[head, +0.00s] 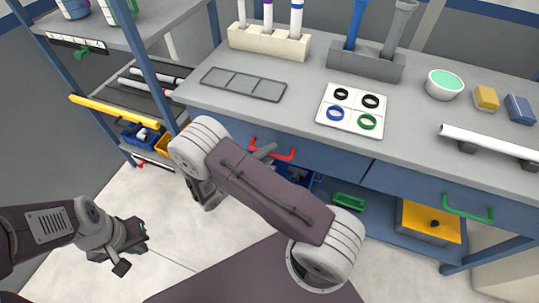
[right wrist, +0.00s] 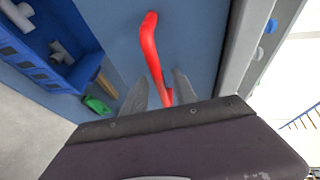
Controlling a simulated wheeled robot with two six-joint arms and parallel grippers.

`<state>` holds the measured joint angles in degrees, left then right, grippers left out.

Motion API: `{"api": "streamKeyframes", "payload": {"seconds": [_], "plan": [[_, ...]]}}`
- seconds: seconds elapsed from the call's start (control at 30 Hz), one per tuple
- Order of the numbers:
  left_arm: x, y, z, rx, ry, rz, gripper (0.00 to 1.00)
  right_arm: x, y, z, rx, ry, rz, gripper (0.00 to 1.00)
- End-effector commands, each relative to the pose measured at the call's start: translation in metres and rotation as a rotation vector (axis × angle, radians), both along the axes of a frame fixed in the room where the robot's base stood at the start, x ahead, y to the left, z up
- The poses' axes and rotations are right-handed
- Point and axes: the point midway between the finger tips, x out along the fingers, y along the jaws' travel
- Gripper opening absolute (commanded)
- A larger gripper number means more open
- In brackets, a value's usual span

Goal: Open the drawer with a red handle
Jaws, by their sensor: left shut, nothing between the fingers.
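The blue drawer (head: 335,165) with the red handle (head: 287,155) is under the worktop and looks shut in the head view. In the right wrist view the red handle (right wrist: 152,52) runs down between the two fingers of my right gripper (right wrist: 158,92). These fingers stand apart, one on each side of the handle, and I cannot tell whether they touch it. In the head view my right gripper (head: 264,152) is at the handle's left part, partly hidden by my right arm. My left gripper (head: 133,245) is shut and empty, low over the floor at the left.
A second drawer with a green handle (head: 468,214) is at the right. The worktop holds a ring tray (head: 351,122), a grey divided tray (head: 243,84) and a white pipe (head: 490,142). A blue bin (right wrist: 60,50) is below. Floor in front is clear.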

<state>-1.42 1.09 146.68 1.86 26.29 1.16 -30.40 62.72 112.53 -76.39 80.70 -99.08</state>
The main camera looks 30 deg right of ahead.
Motion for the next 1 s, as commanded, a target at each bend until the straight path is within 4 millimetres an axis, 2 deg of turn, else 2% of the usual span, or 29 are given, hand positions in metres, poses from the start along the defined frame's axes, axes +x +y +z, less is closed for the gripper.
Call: {"api": "streamKeyframes", "payload": {"seconds": [0.27, 0.37, 0.4, 1.0], "plan": [[0.0, 0.0, -0.0007, 0.0, 0.0, 0.0, 0.0, 0.0014, -0.0039, -0.0004, 0.0, 0.0, 0.001, 0.34], [0.0, 0.0, -0.0007, 0.0, 0.0, 0.0, 0.0, 0.0013, -0.0038, -0.0003, 0.0, 0.0, 0.001, 0.12], [0.0, 0.0, -0.0007, 0.0, 0.0, 0.0, 0.0, 0.0013, -0.0038, -0.0003, 0.0, 0.0, 0.001, 0.01], [0.0, 0.0, -0.0007, 0.0, 0.0, 0.0, 0.0, 0.0011, -0.0037, -0.0006, 0.0, 0.0, 0.0, 0.0]]}}
